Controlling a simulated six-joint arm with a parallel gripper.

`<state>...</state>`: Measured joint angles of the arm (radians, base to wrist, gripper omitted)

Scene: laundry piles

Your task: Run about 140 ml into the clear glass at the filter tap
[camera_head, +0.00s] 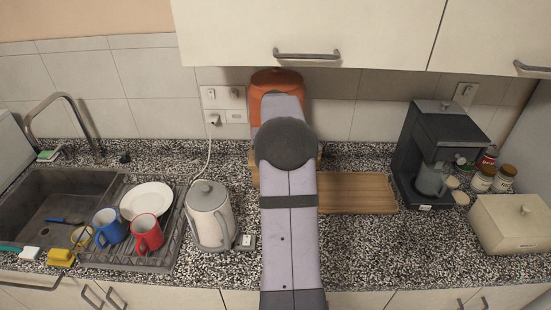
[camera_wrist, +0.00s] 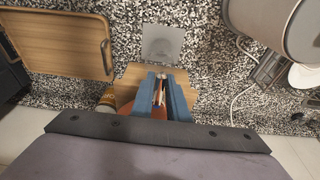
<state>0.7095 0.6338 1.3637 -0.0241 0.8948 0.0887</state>
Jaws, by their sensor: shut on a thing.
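The terracotta-orange filter (camera_head: 274,77) stands against the wall on a wooden stand (camera_head: 254,166), largely hidden behind my arm. In the wrist view, the blue fingers of my gripper (camera_wrist: 163,82) are close together in front of the orange body, above the wooden stand (camera_wrist: 132,75). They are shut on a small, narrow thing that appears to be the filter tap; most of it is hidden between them. A grey square patch (camera_wrist: 163,40) lies on the counter just beyond the fingertips. A faint rounded outline shows on it; I cannot tell whether this is the clear glass. My arm hides this spot in the head view.
A kettle (camera_head: 209,214) with a cord stands left of my arm. A wooden board (camera_head: 357,193) lies to the right, then a coffee machine (camera_head: 437,150), jars and a cream box (camera_head: 514,222). A rack with mugs and the sink (camera_head: 60,190) are at far left. Cupboards (camera_head: 310,28) hang above.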

